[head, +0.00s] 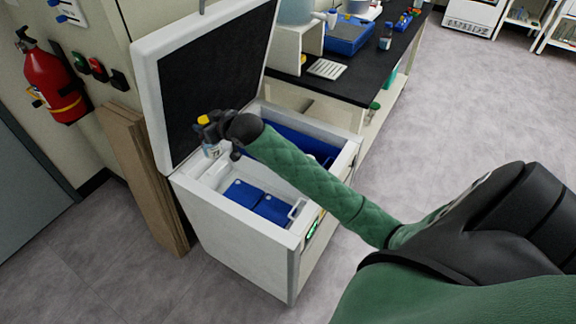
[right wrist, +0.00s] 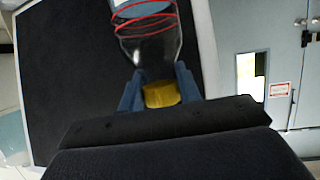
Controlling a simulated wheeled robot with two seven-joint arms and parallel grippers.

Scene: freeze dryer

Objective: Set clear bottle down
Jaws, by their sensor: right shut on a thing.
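My right gripper (head: 210,132) is over the back left part of the open white chest (head: 240,245). It is shut on the clear bottle (head: 212,150), which has a yellow cap (head: 204,120). In the right wrist view, the fingers (right wrist: 160,92) sit on both sides of the yellow cap, and the clear bottle (right wrist: 152,45) shows red lines around it. In the head view, the hand partly hides the bottle, and I cannot tell whether it touches anything below. My left gripper is not in view.
The chest's raised lid (head: 200,85) stands close behind the gripper. Blue boxes (head: 243,193) fill the chest's front part, beside a wire handle (head: 297,208). A black-topped bench (head: 350,80) stands behind, with a blue tray (head: 350,38). A fire extinguisher (head: 52,82) hangs at left.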

